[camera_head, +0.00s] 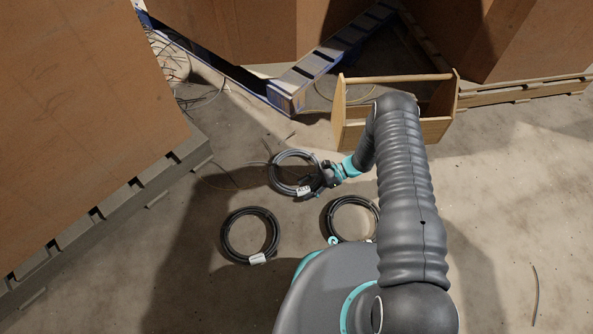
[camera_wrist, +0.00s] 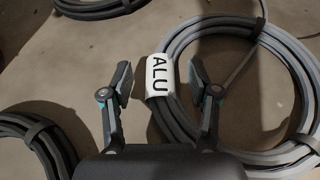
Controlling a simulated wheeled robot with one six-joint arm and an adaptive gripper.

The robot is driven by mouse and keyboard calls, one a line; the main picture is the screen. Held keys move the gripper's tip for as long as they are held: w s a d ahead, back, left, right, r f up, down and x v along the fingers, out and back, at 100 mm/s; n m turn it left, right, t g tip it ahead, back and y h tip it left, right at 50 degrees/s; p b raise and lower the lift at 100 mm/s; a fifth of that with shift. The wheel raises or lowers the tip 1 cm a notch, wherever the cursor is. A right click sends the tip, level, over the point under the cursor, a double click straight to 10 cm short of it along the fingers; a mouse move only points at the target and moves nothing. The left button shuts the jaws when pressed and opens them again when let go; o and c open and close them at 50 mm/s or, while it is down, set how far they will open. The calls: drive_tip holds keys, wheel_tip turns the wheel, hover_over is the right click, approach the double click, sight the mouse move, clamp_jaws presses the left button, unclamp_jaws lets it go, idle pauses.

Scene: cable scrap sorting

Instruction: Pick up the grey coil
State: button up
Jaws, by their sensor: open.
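The grey coil (camera_head: 273,176) lies flat on the floor near the middle of the head view, with a white label on its near side. In the wrist view the coil (camera_wrist: 218,27) fills the right side, and its label reads "ALU". My gripper (camera_head: 323,179) is at the coil's right edge in the head view. In the wrist view my gripper (camera_wrist: 160,82) is open, with one finger on each side of the labelled stretch of the ring. The left finger is over bare floor and the right finger over the coil's inside. I cannot tell whether either touches it.
Two darker coils lie close by, one at the lower left (camera_head: 228,240) and one (camera_head: 333,207) partly hidden by my body. A wooden open box (camera_head: 437,130) stands behind. Large brown boxes on pallets flank the floor. Loose cables lie at the upper left.

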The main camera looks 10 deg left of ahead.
drive_tip(key=shift+s+a+f, duration=0.25)
drive_tip(key=shift+s+a, duration=0.05)
drive_tip(key=shift+a, duration=0.3)
clamp_jaws()
wheel_tip(320, 180, up, 5)
drive_tip(key=shift+w+f+p, duration=0.1)
drive_tip(key=shift+p, duration=0.25)
drive_tip(key=s+d+r, duration=0.2)
drive_tip(key=d+r, duration=0.1)
drive_tip(key=d, duration=0.2)
drive_tip(key=s+d+r+p, duration=0.1)
drive_tip(key=s+d+r, duration=0.1)
drive_tip(key=d, duration=0.4)
drive_tip(key=shift+r, duration=0.65)
